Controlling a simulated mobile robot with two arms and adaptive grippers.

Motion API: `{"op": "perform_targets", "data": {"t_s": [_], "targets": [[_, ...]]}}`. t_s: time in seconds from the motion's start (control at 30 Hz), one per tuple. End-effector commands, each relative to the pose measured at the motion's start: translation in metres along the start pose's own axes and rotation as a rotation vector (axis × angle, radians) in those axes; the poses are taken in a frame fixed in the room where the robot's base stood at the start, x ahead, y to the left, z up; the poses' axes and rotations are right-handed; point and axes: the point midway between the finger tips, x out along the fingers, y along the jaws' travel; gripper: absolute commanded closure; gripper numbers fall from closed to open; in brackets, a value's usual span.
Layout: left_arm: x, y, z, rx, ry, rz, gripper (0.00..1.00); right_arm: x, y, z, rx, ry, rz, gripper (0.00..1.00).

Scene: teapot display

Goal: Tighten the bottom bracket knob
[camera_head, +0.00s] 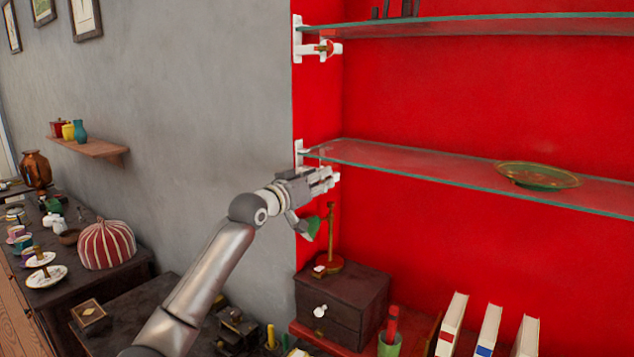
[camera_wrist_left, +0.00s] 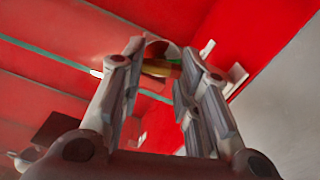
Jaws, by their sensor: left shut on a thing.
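The bottom bracket (camera_head: 299,152) is white and fixed on the red wall strip beside the grey wall. It sits at the left end of the lower glass shelf (camera_head: 420,165). My left gripper (camera_head: 334,178) is at this bracket, just under the shelf's left end, and hides the knob in the head view. In the left wrist view the fingers of my left gripper (camera_wrist_left: 160,62) are closed around the orange-brown knob (camera_wrist_left: 160,69), between the fingertips. My right gripper is not in view.
An upper glass shelf (camera_head: 480,25) has a similar white bracket (camera_head: 298,40) with a reddish knob. A plate (camera_head: 540,176) rests on the lower shelf. A lamp (camera_head: 330,240) on a dark drawer box (camera_head: 345,300) stands just below my left gripper. Books (camera_head: 452,325) stand lower right.

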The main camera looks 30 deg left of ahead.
Motion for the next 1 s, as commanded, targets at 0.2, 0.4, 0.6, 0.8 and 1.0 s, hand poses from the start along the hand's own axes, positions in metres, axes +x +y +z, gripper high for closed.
{"op": "perform_targets", "data": {"t_s": [0.2,0.4,0.6,0.8,1.0], "targets": [[0.0003,-0.0003,0.0040,0.116,-0.009,-0.001,0.94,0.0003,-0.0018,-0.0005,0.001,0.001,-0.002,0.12],[0.0004,0.0001,0.0044,0.171,-0.010,-0.001,0.94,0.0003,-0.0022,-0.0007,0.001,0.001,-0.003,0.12],[0.0005,0.0003,0.0047,0.190,-0.010,-0.001,0.94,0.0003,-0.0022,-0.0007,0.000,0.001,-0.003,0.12],[0.0005,0.0004,0.0049,0.190,-0.010,0.000,0.94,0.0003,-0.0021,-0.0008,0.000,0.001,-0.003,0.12],[0.0005,0.0004,0.0048,0.190,-0.010,0.000,0.61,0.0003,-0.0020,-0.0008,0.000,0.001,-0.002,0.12]]}}
